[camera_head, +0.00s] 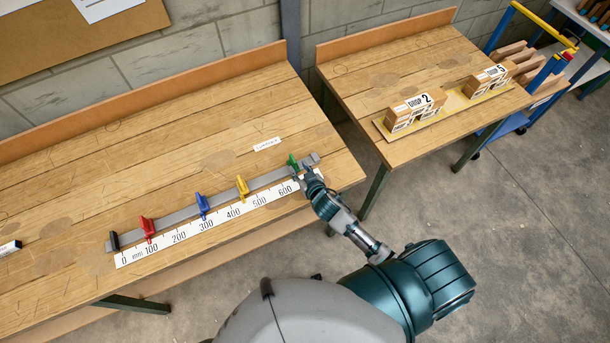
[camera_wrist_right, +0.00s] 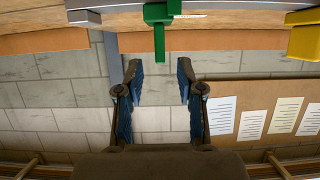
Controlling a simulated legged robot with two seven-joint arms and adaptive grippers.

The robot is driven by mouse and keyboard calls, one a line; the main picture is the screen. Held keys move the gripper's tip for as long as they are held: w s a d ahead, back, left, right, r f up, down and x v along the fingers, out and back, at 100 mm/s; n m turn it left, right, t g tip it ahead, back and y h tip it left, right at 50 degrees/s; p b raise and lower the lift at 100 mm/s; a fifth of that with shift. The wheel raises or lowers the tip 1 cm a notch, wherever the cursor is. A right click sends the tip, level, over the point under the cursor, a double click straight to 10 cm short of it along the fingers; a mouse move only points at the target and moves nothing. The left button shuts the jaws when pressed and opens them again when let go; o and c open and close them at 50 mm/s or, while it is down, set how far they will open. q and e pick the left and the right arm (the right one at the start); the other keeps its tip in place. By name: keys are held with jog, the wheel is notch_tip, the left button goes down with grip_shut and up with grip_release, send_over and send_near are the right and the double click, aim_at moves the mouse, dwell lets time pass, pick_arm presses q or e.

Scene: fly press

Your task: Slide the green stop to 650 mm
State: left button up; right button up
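The green stop (camera_head: 294,161) stands on the grey rail (camera_head: 222,200) near its right end, a little past the 600 mark of the white mm scale (camera_head: 220,219). The exact reading is hidden by my right gripper (camera_head: 308,176), which is close beside the stop on its near side. In the right wrist view the green stop (camera_wrist_right: 160,28) hangs at the top middle, ahead of and between the lines of the fingers. My right gripper (camera_wrist_right: 158,82) is open there, with nothing between its blue-padded fingers. My left gripper is in neither view.
A yellow stop (camera_head: 242,187), a blue stop (camera_head: 203,205), a red stop (camera_head: 148,229) and a black end block (camera_head: 114,241) are on the rail to the left. A small label (camera_head: 267,144) lies behind it. A second table (camera_head: 365,75) with wooden blocks stands at right.

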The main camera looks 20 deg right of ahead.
jog(key=v, duration=0.5)
jog(key=shift+s+d, duration=0.1)
jog(key=shift+s, duration=0.1)
jog(key=s+f+n+g, duration=0.3)
jog(key=s+g, duration=0.7)
jog(key=s, duration=1.2)
notch_tip(320, 180, down, 26)
jog(key=s+m+g, duration=0.1)
jog(key=s+d+f+g+b, duration=0.1)
jog(key=s+d+f, duration=0.1)
jog(key=s+f, duration=1.6)
jog(key=shift+s+d+f, duration=0.3)
jog(key=shift+d, duration=0.05)
